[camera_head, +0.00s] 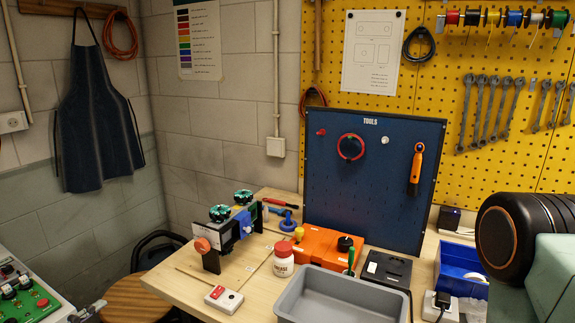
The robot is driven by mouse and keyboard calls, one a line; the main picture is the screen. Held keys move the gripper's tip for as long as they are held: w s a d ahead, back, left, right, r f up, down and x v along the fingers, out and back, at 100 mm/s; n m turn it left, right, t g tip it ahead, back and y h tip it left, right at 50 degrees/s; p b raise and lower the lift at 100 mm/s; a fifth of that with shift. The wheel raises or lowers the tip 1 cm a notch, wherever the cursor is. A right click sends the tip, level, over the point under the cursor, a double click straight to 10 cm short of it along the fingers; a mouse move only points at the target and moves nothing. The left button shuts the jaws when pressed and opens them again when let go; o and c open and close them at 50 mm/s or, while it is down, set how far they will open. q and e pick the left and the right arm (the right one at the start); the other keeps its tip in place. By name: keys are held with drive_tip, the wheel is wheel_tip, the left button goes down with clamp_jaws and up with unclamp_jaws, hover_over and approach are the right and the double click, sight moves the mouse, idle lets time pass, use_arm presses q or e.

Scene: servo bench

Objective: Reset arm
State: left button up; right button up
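A dark grey, light-tipped piece (88,312) shows at the bottom edge on the left, beside the green control panel. It may be the tip of my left gripper, but it is too small and cut off to be sure or to show open or shut. At the right edge, a black rounded joint and pale green link of my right arm come into view. The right gripper is out of view. Nothing is seen held.
The wooden bench (190,258) holds a servo fixture (228,235), an orange box (318,246), a grey bin (342,290), a white jar (283,262), a red-button box (223,298) and a blue bin (458,268). A blue tool board (345,200) stands behind. A green control panel (22,300) is at left.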

use_arm(q)
drive_tip(key=s+d+f+n+g+y+b, duration=0.25)
drive_tip(key=d+f+n+g, duration=0.2)
drive_tip(key=f+n, duration=0.35)
drive_tip(key=s+d+f+n+g+y+b, duration=0.1)
drive_tip(key=s+d+f+n+g+b, duration=0.15)
drive_tip(key=d+f+n, duration=0.4)
drive_tip(key=s+d+f+n+g+b, duration=0.1)
drive_tip(key=s+d+f+g+b, duration=0.1)
drive_tip(key=s, duration=0.5)
drive_tip(key=s+d+f+n+g+y+b, duration=0.1)
drive_tip(key=s+d+f+n+g+b, duration=0.1)
drive_tip(key=s+f, duration=0.6)
drive_tip(key=s+d+f+n+g+y+b, duration=0.1)
drive_tip(key=s+d+f+g+b, duration=0.3)
drive_tip(key=s+f+b, duration=0.3)
drive_tip(key=shift+s+g+b, duration=0.3)
drive_tip(key=shift+s+g, duration=0.2)
drive_tip(key=shift+g, duration=0.2)
drive_tip(key=shift+s+y, duration=0.1)
drive_tip(key=shift+y, duration=0.15)
